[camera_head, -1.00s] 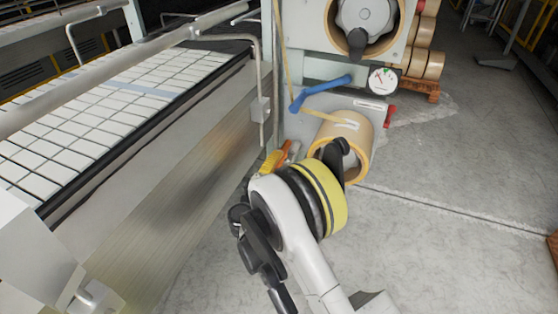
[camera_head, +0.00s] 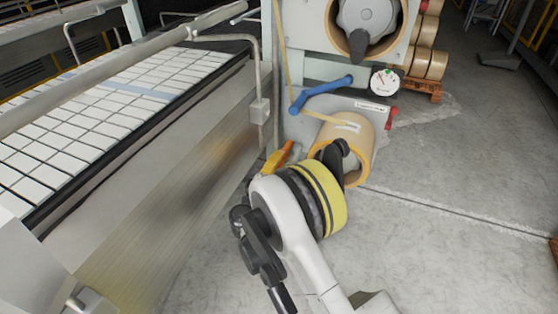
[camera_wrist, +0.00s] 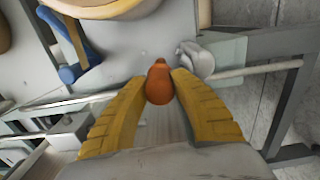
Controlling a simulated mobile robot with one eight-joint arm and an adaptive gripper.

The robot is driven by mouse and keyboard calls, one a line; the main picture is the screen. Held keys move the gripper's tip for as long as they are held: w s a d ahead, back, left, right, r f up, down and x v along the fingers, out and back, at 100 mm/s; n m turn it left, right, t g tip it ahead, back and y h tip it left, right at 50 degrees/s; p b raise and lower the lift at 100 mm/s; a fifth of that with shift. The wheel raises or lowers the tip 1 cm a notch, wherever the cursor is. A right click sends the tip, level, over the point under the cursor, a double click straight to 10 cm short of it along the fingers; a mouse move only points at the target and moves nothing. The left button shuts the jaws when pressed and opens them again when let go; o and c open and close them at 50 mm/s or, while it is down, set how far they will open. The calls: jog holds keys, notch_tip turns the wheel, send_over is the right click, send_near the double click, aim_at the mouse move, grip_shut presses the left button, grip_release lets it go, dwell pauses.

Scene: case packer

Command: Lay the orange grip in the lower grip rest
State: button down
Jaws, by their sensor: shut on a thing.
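The orange grip (camera_wrist: 159,84) lies between the two yellow fingers of my gripper (camera_wrist: 160,92) in the wrist view, and the fingers are shut on it. In the head view the orange piece (camera_head: 280,158) shows just past my wrist, low at the left of the machine. My gripper is largely hidden there behind my own arm. A grey bracket-like part (camera_wrist: 196,60) sits just right of the grip in the wrist view. I cannot tell whether it is the lower grip rest or whether the grip touches it.
A blue handle (camera_head: 322,93) shows above, also in the wrist view (camera_wrist: 80,62). A tape roll (camera_head: 357,133) is close to my wrist. A gauge (camera_head: 384,81) and red knob (camera_head: 390,117) are at the right. The conveyor (camera_head: 150,165) borders the left.

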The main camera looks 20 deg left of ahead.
jog(key=shift+f, duration=1.15)
grip_release()
jog(key=shift+s, duration=0.1)
